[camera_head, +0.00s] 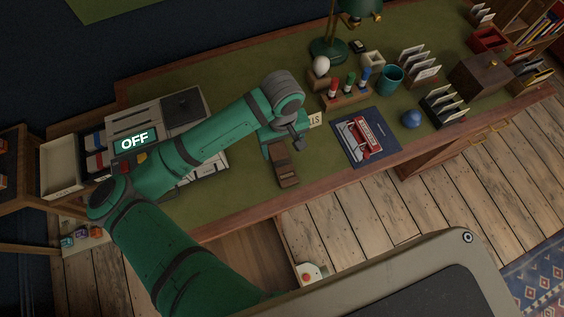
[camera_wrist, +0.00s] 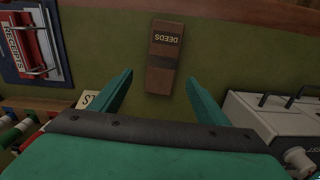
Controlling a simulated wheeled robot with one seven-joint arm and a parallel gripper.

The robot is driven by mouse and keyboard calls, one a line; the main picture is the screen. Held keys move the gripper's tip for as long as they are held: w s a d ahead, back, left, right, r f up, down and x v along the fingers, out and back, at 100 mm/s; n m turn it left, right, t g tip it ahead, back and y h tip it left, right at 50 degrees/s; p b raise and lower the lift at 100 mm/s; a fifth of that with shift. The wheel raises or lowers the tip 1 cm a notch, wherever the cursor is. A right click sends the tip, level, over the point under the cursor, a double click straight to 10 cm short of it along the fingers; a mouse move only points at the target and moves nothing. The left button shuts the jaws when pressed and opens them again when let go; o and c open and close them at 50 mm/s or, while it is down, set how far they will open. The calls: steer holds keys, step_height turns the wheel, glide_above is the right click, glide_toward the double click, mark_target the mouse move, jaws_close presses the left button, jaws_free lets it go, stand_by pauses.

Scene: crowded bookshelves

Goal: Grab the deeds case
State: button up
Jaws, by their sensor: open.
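The deeds case (camera_wrist: 164,57) is a narrow brown case with a dark band and the word DEEDS on it. It lies flat on the green desk top. In the wrist view it sits beyond and between the two fingertips, and nothing touches it. In the head view the case (camera_head: 286,174) lies near the desk's front edge, just below my gripper (camera_head: 277,150). In the wrist view my gripper (camera_wrist: 160,82) is open and empty, with its green fingers spread wider than the case. The head view partly hides the fingers behind the wrist.
A blue clipboard with red-and-white papers (camera_head: 366,137) lies right of the case. A grey machine marked OFF (camera_head: 135,141) stands left, partly behind my arm. A marker holder (camera_head: 347,96), teal cup (camera_head: 390,78) and blue ball (camera_head: 411,118) stand further right. Green desk surface surrounds the case.

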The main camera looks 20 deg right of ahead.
mark_target(281, 158)
steer(key=shift+a+f, duration=0.15)
steer(key=shift+f, duration=3.25)
steer(key=shift+w, duration=0.1)
steer(key=c, duration=1.2)
